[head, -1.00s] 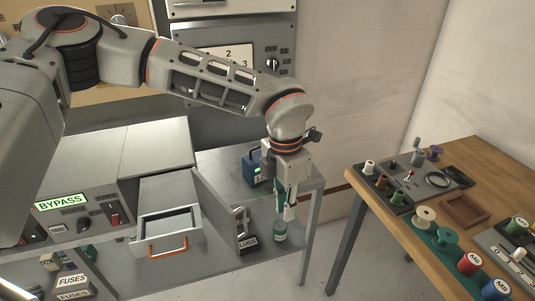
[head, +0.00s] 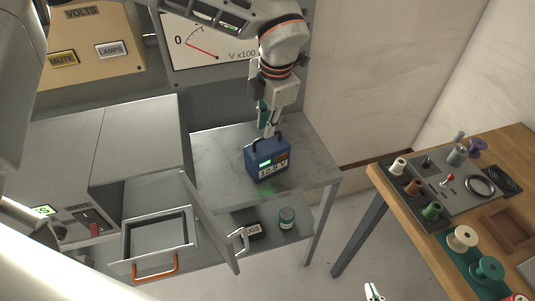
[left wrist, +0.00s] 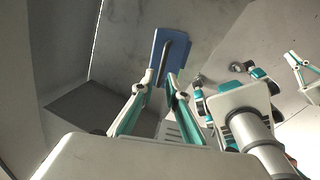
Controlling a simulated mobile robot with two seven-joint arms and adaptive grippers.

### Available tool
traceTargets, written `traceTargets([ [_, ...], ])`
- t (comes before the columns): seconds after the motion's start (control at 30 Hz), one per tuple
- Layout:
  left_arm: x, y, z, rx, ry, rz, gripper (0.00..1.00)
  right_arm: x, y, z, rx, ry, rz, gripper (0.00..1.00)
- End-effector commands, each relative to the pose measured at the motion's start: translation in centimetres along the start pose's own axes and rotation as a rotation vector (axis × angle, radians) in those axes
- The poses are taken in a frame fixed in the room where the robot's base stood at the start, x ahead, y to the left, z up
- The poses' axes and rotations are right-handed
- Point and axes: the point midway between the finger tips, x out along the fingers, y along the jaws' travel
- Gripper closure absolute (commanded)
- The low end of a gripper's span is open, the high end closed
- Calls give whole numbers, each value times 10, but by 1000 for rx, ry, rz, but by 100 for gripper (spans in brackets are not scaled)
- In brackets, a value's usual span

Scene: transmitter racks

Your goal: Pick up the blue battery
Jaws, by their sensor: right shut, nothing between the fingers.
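The blue battery (head: 268,160) stands upright on the grey metal top at the back, with a green display, a "12.8 V" label and a dark handle on top. My left gripper (head: 269,134) points down at the handle from above. In the left wrist view the battery (left wrist: 165,42) lies beyond the fingertips (left wrist: 161,80), which are apart, with the near end of the handle between them. I cannot see clear contact with the handle. My right gripper (head: 373,291) is shut and empty at the bottom edge of the head view, far from the battery.
An open drawer (head: 185,256) with an orange handle and an upright grey panel (head: 209,222) stand left of the battery. A green jar (head: 286,217) is on the lower shelf. A wooden bench (head: 400,190) with spools is at right, across a gap.

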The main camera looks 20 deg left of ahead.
Motion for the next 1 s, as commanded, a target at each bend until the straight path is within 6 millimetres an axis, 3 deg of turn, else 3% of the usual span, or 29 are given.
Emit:
traceTargets([
  [0.4, 50, -3, 5, 0, 0, -1, 86, -3, 3, -14, -3, 16, 3, 100],
  [0.67, 54, -3, 5, 0, -1, 0, 86, -3, 4, -16, -3, 21, 4, 100],
  [0.77, 54, -3, 5, 0, -1, 0, 100, -3, 4, -16, -3, 19, 4, 100],
  [1.0, 52, -2, 6, -1, -5, 1, 100, -2, 3, -12, -3, 13, 3, 100],
])
